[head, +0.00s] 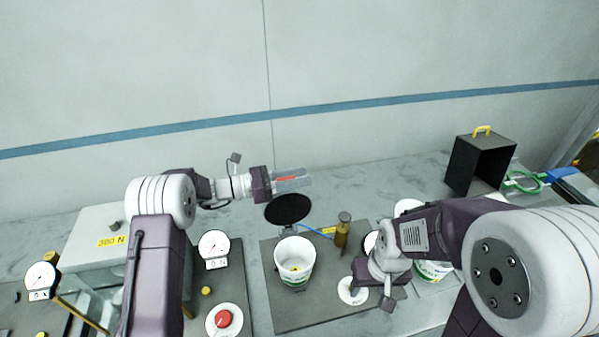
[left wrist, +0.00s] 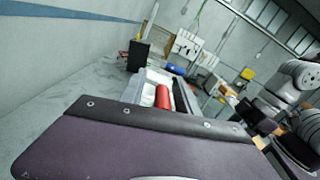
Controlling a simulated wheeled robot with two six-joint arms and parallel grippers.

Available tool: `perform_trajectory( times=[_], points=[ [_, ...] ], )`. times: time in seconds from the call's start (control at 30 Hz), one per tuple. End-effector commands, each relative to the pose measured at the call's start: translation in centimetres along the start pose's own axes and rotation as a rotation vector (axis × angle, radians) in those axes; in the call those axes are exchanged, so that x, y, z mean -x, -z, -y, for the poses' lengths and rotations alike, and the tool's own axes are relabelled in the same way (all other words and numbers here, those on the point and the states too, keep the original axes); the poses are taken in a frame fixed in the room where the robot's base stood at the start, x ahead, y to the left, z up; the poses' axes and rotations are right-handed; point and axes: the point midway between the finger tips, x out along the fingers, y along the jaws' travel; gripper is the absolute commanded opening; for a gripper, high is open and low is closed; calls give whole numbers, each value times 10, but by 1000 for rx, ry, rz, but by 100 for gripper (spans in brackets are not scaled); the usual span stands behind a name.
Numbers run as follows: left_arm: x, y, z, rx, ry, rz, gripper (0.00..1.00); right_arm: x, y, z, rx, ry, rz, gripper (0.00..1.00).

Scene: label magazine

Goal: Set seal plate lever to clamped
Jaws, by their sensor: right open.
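I cannot single out the seal plate lever for certain. A machine with a "380 N" label (head: 112,241) stands at the left, with a yellow bar (head: 82,313) at its front, partly behind my left arm. My left gripper (head: 291,180) is raised near the wall, above and behind the black disc (head: 288,209). A red cylinder (left wrist: 162,97) lies between its fingers in the left wrist view, and the gripper looks shut on it. My right gripper (head: 360,281) is low over the right part of the dark plate, its fingers mostly hidden. It is open.
A white tub (head: 295,259) stands on the dark plate (head: 300,315), beside a brass cylinder (head: 342,234). Two dials (head: 214,246) (head: 41,277) and a red button (head: 223,319) are at the left. A black open box (head: 463,165) stands at the back right. The rear counter between is clear.

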Motion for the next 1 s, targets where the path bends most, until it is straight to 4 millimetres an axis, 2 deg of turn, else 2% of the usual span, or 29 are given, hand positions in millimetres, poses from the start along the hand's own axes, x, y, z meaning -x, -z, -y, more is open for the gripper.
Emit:
perform_trajectory(
  times=[0.27, 0.37, 0.4, 0.43, 1.0],
  points=[
    [-4, 0, 0, -1, -1, 0, 38, 1, 0, 0, 0, 0, 0, 52],
    [-3, 0, 0, -1, -1, 0, 13, 1, 0, 0, 0, 0, 0, 52],
    [-3, 0, 0, -1, -1, 0, 2, 1, 0, 0, 0, 0, 0, 52],
    [-3, 0, 0, -1, -1, 0, 0, 1, 0, 0, 0, 0, 0, 52],
    [-3, 0, 0, -2, -1, 0, 0, 1, 0, 0, 0, 0, 0, 52]
  ],
)
